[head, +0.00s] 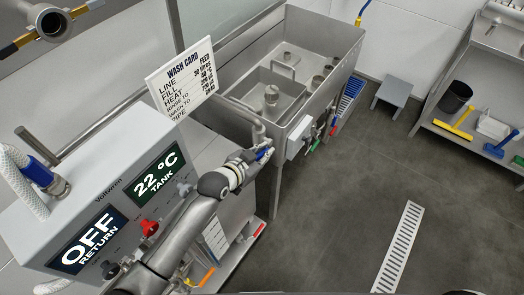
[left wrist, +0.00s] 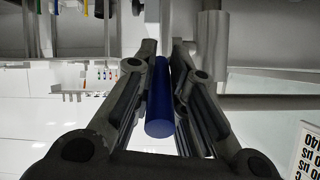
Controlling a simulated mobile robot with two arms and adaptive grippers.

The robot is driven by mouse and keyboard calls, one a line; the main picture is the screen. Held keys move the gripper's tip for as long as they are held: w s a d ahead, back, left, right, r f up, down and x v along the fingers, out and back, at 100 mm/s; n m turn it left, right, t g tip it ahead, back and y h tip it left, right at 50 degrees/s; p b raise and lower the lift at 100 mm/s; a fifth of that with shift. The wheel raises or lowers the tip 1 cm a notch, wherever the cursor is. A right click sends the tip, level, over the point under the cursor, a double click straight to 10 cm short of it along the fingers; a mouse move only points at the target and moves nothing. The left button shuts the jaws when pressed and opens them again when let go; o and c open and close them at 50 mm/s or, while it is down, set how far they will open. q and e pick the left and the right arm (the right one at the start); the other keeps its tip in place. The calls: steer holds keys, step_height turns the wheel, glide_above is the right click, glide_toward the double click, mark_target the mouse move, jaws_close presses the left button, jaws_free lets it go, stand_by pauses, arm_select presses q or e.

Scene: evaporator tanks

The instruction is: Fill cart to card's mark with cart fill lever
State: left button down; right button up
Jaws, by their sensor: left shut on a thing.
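My left gripper (head: 262,154) is closed around a blue handle in the head view, beside the cart's pipework. In the left wrist view the blue cylindrical handle (left wrist: 159,112) sits between the two dark fingers (left wrist: 160,85); it looks like the fill lever's grip. The white wash card (head: 182,76) stands tilted behind the cart, with lines for feed, fill and heat; the fill figure is too small to read surely. The cart's control box (head: 105,190) shows 22 °C TANK and OFF RETURN. A pale marked strip (head: 215,238) shows on the cart's front, its level unclear. My right gripper is out of view.
A steel evaporator tank (head: 330,45) with compartments and coloured valve handles stands behind. A red knob (head: 149,227) is on the control box. A grey stool (head: 393,91) and a shelf with a black bucket (head: 455,97) are at right. The floor around the drain grate (head: 401,246) is clear.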

arm_select(q)
steer(key=shift+w+r, duration=0.1)
steer(key=shift+r, duration=0.1)
steer(key=c, duration=1.5)
jaws_free()
steer(key=shift+o, duration=0.4)
steer(key=v, duration=1.2)
steer(key=shift+f, duration=0.2)
